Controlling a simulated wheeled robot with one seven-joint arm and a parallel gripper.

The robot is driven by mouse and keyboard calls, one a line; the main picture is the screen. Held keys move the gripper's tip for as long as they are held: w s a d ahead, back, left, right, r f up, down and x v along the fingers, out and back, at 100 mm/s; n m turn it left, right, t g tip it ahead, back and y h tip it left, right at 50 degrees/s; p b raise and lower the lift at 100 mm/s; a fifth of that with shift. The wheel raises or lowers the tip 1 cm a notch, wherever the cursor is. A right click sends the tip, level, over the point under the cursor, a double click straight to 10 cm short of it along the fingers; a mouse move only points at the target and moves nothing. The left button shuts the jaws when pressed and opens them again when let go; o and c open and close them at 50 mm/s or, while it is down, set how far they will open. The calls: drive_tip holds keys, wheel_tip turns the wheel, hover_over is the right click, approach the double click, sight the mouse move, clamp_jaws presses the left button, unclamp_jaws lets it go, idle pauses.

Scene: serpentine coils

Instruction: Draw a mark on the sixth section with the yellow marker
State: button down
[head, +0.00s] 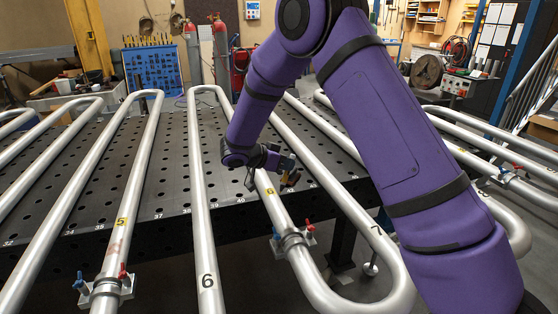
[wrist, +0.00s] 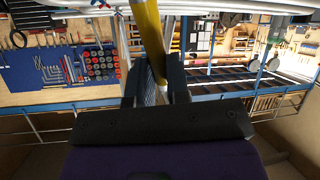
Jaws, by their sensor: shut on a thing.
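In the wrist view my gripper (wrist: 151,75) is shut on the yellow marker (wrist: 147,28), which stands between the two dark fingers. The marker's tip is out of sight there, and in the head view the marker is too small to make out clearly. The sixth section (head: 207,260) is a silver pipe with a black 6 near its front end. I cannot tell whether the marker touches any pipe.
A pipe with a yellow 5 tag (head: 121,222) lies to the left, with a faint reddish smudge below the tag. A black 7 (head: 376,229) marks the pipe on the right. Clamps with red and blue handles (head: 292,239) sit on the pipes. The perforated table (head: 165,195) lies beneath.

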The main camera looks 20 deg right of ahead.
sight(283, 180)
drive_tip(key=shift+f, duration=2.6)
drive_tip(key=shift+f, duration=0.5)
drive_tip(key=shift+a, duration=0.4)
drive_tip(key=shift+r, duration=3)
